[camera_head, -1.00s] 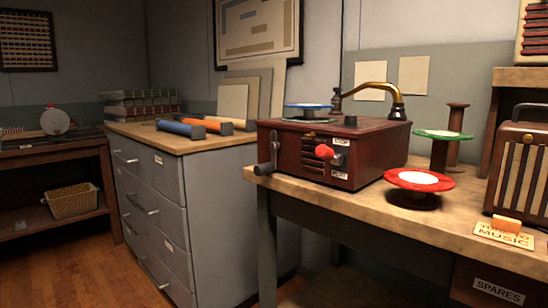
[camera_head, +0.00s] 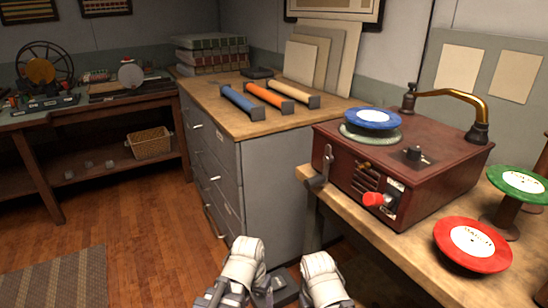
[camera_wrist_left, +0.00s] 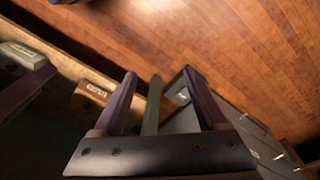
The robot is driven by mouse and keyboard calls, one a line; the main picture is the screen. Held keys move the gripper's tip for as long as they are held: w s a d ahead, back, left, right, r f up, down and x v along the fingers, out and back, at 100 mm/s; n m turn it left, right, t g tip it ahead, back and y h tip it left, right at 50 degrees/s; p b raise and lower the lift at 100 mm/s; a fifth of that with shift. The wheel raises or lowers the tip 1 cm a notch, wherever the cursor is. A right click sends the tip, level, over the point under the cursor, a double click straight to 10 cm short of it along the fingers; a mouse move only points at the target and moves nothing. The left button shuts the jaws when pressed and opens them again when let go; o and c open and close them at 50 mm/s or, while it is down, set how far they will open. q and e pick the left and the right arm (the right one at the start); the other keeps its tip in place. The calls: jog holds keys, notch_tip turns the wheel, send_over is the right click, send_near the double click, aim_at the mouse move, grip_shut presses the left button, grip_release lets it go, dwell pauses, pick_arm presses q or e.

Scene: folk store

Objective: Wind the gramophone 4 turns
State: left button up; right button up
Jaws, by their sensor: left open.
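A red-knobbed lever (camera_head: 374,199) is on the front. My left gripper (camera_wrist_left: 165,85) is open in the left wrist view, with two dark fingers apart. A grey-green post (camera_wrist_left: 152,106) shows between them, too unclear to tell whether near or beyond.
A grey drawer cabinet (camera_head: 265,185) with coloured rolls on top stands left of the bench (camera_head: 400,245). The wooden floor (camera_head: 140,225) is open at left.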

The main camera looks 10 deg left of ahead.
pick_arm(q)
jog(key=w+r+t+h+p, duration=0.1)
jog(key=w+r+h+p, duration=0.25)
jog(key=r, duration=0.35)
jog(key=m+t+h, duration=0.8)
jog(key=t+h, duration=0.1)
jog(key=h, duration=0.1)
send_near(306, 185)
jog(key=shift+h, duration=0.25)
jog(key=shift+x, duration=5.9)
pick_arm(e)
notch_tip(306, 185, up, 6)
jog(key=shift+w+r, duration=0.15)
jog(key=shift+w, duration=0.05)
pick_arm(q)
jog(key=shift+w+f, duration=0.1)
jog(key=c, duration=1.1)
jog(key=shift+o, duration=0.2)
